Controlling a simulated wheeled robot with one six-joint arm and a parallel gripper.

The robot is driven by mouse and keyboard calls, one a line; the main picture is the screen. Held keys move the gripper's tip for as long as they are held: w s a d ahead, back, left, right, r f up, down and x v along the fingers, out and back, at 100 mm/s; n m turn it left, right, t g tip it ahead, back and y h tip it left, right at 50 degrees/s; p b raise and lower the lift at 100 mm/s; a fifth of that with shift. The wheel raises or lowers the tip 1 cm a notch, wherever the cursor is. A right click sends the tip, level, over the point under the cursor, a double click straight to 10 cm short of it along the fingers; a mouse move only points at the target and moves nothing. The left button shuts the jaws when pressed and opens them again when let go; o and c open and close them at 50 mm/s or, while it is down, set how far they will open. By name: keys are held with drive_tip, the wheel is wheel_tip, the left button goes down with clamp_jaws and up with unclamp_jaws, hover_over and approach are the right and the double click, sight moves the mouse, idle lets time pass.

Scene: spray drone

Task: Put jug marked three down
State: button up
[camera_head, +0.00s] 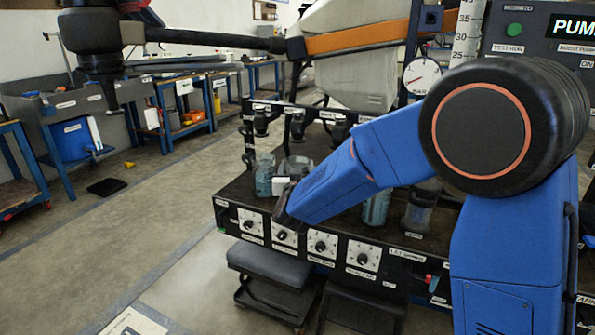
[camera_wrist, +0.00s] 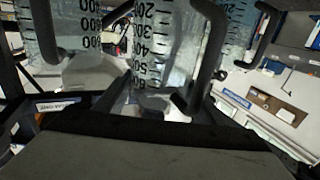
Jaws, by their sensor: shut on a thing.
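My gripper (camera_head: 284,208) is low over the dark bench top, at the end of my blue arm, and is shut on a clear graduated jug. In the wrist view this jug (camera_wrist: 160,45) fills the middle, with dark bars on either side. In the head view my gripper and arm hide much of it. Another clear jug (camera_head: 264,176) with bluish liquid stands at the left. No number three can be read on any jug, and I cannot tell whether the held jug touches the bench.
More jugs stand on the bench (camera_head: 235,187), including a bluish one (camera_head: 376,208) and a greyish one (camera_head: 421,207) right of my forearm. Dark nozzles hang behind. Knobs line the front panel (camera_head: 322,245). A dark stool (camera_head: 275,266) stands below. A drone arm (camera_head: 205,40) spans overhead.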

sight(298, 160)
drive_tip(key=w, duration=0.4)
drive_tip(key=shift+w+a, duration=0.1)
drive_tip(key=shift+w, duration=0.15)
drive_tip(key=f, duration=0.3)
drive_tip(key=shift+w+f, duration=0.25)
drive_tip(key=shift+w, duration=0.05)
drive_tip(key=shift+f, duration=0.1)
drive_tip(key=o, duration=2)
drive_tip(key=s, duration=1.2)
drive_tip(key=shift+d, duration=0.25)
